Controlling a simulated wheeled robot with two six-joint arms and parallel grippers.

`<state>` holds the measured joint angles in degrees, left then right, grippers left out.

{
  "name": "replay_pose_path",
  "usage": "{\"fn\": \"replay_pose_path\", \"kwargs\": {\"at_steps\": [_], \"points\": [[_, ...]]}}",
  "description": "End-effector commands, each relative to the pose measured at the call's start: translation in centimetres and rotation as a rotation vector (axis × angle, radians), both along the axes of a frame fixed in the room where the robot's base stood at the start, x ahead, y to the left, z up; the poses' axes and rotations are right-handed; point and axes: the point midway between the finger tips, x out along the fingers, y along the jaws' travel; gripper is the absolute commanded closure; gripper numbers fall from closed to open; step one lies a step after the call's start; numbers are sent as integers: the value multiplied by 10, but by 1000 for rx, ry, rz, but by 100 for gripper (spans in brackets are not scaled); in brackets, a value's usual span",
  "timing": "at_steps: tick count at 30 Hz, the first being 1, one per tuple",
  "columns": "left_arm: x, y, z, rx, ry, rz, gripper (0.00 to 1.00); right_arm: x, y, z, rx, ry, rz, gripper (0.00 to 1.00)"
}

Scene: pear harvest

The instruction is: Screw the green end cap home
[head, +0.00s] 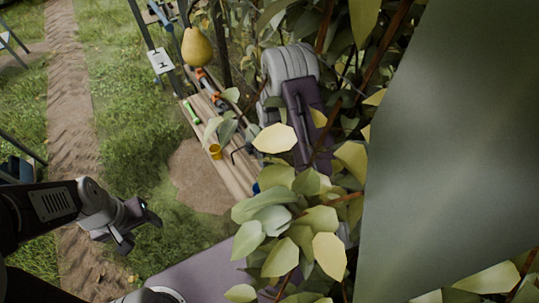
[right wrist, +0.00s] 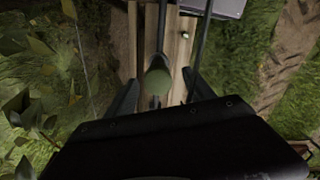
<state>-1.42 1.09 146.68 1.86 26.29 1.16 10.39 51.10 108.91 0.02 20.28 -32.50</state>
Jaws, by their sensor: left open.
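A dull green round piece (right wrist: 158,82), which looks like the end cap, shows in the right wrist view over the wooden plank, with a dark round part beside it. My right gripper (right wrist: 159,94) has its dark fingers apart on either side of it, with gaps visible; I cannot tell how far the cap is seated. In the head view the right gripper is hidden behind leaves. My left gripper (head: 138,222) is open and empty over the grass, left of the plank. A small bright green cylinder (head: 191,111) lies on the plank.
The narrow plank (head: 238,178) carries a yellow cup (head: 215,152) and an orange-and-dark pipe (head: 205,80). Leafy branches (head: 305,220) and a large grey-green surface (head: 450,150) block the right side. Grass at left is open.

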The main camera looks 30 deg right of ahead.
Motion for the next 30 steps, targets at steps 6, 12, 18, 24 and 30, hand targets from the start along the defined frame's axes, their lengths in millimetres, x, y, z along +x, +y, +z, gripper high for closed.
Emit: {"fn": "replay_pose_path", "kwargs": {"at_steps": [6, 12, 18, 24, 30], "points": [[0, 0, 0, 0, 0, 0, 38, 1, 0, 1, -1, -4, 1, 38], [0, 0, -4, 0, 0, 0, 38, 3, 0, 30, -2, -11, 1, 38], [0, 0, -8, 0, 0, 0, 38, 1, 0, 73, -1, -7, 1, 38], [0, 0, -8, 0, 0, 0, 38, 0, 0, 91, -1, -4, 1, 38], [0, 0, -8, 0, 0, 0, 38, 0, 0, 92, -1, 0, -104, 39]]}}
